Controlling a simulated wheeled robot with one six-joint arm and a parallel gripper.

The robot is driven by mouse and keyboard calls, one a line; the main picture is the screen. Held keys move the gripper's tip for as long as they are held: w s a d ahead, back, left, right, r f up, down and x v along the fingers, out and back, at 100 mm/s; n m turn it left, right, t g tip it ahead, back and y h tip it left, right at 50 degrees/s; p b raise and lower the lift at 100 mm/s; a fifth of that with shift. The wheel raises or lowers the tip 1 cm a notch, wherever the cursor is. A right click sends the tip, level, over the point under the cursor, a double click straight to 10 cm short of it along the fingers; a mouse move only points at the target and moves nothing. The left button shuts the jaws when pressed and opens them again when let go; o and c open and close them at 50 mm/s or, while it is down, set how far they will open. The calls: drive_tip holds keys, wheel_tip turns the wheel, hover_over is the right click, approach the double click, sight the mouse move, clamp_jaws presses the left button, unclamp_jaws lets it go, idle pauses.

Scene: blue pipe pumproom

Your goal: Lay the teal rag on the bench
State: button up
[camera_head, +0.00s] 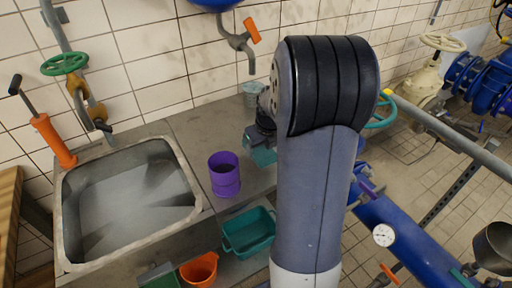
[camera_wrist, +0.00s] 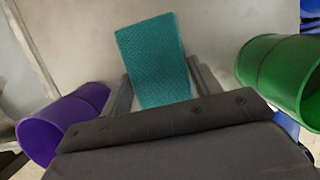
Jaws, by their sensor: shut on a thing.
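The teal rag (camera_wrist: 152,55) is a flat woven piece between the two fingers of my gripper (camera_wrist: 160,75) in the wrist view. My gripper is shut on it, and the rag sticks out beyond the fingertips over a pale grey surface. In the head view a teal patch, likely the rag (camera_head: 263,154), shows beside my arm above the bench (camera_head: 190,125). My arm hides most of the gripper there. I cannot tell whether the rag touches the bench.
A purple cup (camera_head: 225,178) stands on the bench, left of my gripper; a green cylinder (camera_wrist: 275,72) is on the right in the wrist view. A metal sink (camera_head: 130,205) is at left. A small pale pot (camera_head: 252,94) stands behind. A teal bin (camera_head: 250,232) and orange bucket (camera_head: 199,270) are in front.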

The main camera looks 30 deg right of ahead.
sight(256, 150)
drive_tip(key=shift+w+a, duration=0.1)
drive_tip(key=shift+w, duration=0.95)
drive_tip(key=shift+w+f, duration=0.2)
drive_tip(key=shift+f, duration=1.55)
drive_tip(key=shift+f, duration=0.1)
drive_tip(key=o, duration=1)
drive_tip(key=shift+c, duration=0.2)
drive_tip(key=v, duration=1.2)
drive_tip(key=shift+p, duration=0.35)
